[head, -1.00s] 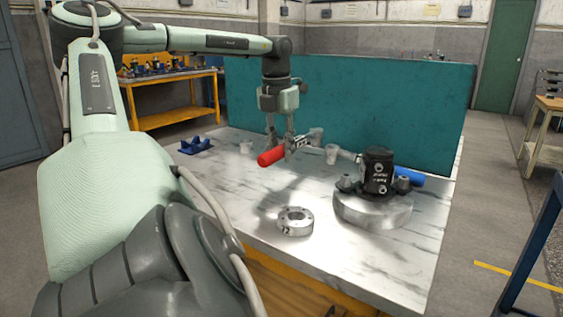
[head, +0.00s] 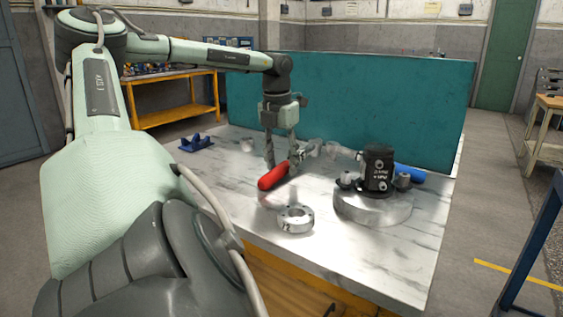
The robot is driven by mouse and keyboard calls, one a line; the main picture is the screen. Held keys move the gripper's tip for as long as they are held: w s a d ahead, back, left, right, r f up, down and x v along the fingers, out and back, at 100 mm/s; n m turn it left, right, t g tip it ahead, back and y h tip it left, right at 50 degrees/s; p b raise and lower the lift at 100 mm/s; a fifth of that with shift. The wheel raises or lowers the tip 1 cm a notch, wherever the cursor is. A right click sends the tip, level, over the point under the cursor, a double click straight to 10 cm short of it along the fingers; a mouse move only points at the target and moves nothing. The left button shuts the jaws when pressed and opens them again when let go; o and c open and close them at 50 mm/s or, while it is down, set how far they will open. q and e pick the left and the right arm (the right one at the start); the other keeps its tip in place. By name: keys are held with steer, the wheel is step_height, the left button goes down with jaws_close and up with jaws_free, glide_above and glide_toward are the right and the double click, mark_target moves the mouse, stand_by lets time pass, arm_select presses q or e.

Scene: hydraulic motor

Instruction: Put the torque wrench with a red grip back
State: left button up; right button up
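The torque wrench with a red grip (head: 273,177) is above the marble-topped table, left of centre. It is tilted, its grip toward the front left and its metal shaft running back to the right. A shadow lies on the table below the grip, so the wrench looks raised. The far end of the shaft is hard to separate from the pale items behind it. My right gripper is not in view.
A metal ring (head: 295,218) lies in front of the wrench. A black motor (head: 378,170) stands on a round metal base (head: 372,207) at right, with a blue grip (head: 411,173) behind it. A blue cradle (head: 196,143) sits at the left edge. A teal panel (head: 360,105) closes the back.

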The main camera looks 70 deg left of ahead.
arm_select(q)
steer(key=shift+r, duration=0.3)
step_height(320, 180, up, 12)
steer(key=s, duration=0.1)
steer(key=shift+d+f+p, duration=0.2)
steer(key=shift+d+p, duration=0.2)
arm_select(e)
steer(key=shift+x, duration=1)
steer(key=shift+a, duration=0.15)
